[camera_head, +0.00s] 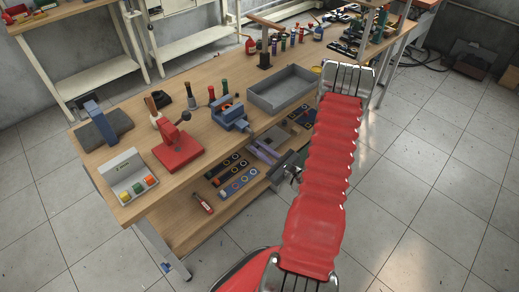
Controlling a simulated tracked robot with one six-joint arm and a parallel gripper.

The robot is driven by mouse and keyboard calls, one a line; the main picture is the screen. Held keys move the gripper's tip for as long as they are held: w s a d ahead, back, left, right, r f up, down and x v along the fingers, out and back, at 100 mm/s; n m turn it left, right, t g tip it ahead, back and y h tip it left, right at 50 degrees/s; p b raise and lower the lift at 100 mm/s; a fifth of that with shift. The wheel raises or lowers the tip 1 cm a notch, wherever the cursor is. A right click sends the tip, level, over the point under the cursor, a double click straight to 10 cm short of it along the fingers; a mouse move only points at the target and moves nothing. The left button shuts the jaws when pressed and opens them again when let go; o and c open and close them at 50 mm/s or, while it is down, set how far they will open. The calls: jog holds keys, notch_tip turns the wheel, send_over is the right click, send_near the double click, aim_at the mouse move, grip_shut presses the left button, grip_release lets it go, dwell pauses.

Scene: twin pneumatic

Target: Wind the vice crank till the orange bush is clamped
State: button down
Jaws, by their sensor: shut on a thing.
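The blue vice (230,114) stands on the wooden bench near its front edge. A small orange bush (226,105) shows at the vice's jaws; at this size I cannot tell whether the jaws touch it. My gripper (255,146) is at the bench's front edge, just below and right of the vice. Its pale purple fingers point up-left towards the vice's front. They are shut on what appears to be the vice crank, which is mostly hidden at the fingertips. The crank's angle cannot be made out.
A red tool (178,150) stands left of the vice, and a grey open tray (284,90) right of it. A box with coloured buttons (128,176) sits at the bench's left end. The lower shelf (180,234) holds several parts. Floor in front is clear.

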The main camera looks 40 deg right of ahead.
jog(key=shift+a+r+m, duration=0.1)
jog(key=shift+a+m, duration=0.2)
jog(key=shift+m, duration=0.55)
jog(key=shift+a+r+m, duration=0.1)
jog(key=shift+a+m, duration=0.2)
jog(key=shift+m, duration=0.5)
jog(key=shift+a+r+m, duration=0.1)
jog(key=shift+a+m, duration=0.2)
jog(key=shift+m, duration=0.55)
jog(key=c, duration=1.7)
grip_release()
jog(key=shift+c, duration=0.2)
jog(key=shift+s, duration=0.1)
jog(key=s, duration=1.3)
jog(key=shift+s+d, duration=0.2)
jog(key=shift+s, duration=0.1)
